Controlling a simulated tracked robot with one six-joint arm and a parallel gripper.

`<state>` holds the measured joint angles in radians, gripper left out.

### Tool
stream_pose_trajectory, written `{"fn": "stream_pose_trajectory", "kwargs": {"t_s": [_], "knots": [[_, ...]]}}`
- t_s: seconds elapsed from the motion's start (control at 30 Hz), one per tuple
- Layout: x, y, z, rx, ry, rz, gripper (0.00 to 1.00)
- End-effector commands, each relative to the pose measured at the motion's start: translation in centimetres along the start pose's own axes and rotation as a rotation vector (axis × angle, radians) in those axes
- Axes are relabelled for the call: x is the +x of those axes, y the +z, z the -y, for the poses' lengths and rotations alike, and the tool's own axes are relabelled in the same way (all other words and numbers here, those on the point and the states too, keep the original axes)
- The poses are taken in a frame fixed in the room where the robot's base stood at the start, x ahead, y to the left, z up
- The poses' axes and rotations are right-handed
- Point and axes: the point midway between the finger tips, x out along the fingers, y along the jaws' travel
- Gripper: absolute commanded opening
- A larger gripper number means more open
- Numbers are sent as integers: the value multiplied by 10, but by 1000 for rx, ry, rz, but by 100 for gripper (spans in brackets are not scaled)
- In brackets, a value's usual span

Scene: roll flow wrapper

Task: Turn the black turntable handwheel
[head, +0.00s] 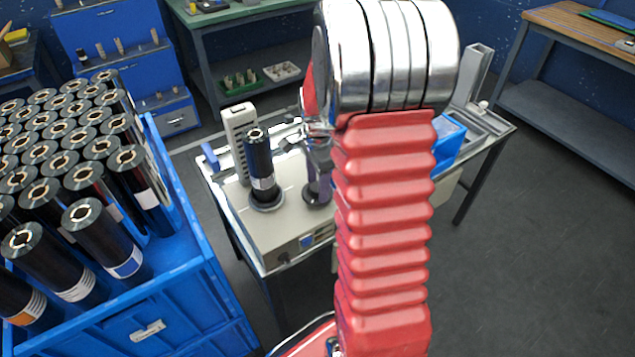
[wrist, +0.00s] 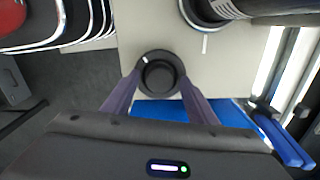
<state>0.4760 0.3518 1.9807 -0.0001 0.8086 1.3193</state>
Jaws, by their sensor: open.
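The black turntable handwheel (wrist: 160,75) is round, with a white mark at its upper left rim in the wrist view. My gripper (wrist: 160,80) is open, with its purple fingers on either side of the handwheel's lower half. I cannot tell whether the fingertips touch it. In the head view the handwheel (head: 317,197) is a dark disc on the wrapper's top, partly covered by my gripper (head: 318,181). The wrapper (head: 275,229) is a light box on a table. A black roll (head: 261,165) stands upright on its round turntable, left of the handwheel.
A blue crate (head: 195,287) full of upright black rolls stands at the left. A white slotted post (head: 240,130) rises behind the roll. A blue bin (head: 449,142) sits on the table's right side, partly hidden by my arm. The floor at the right is clear.

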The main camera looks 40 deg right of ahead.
Motion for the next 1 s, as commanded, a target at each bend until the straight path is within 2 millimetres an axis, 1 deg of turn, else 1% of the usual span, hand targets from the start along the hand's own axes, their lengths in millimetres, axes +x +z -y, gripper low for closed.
{"fn": "stream_pose_trajectory", "kwargs": {"t_s": [0.1, 0.67, 1.0], "knots": [[0, 0, 0, 0, 0, 0, 51], [0, 0, 0, -1, 0, 0, 12], [-1, 1, 0, -53, -1, 0, 11]]}}
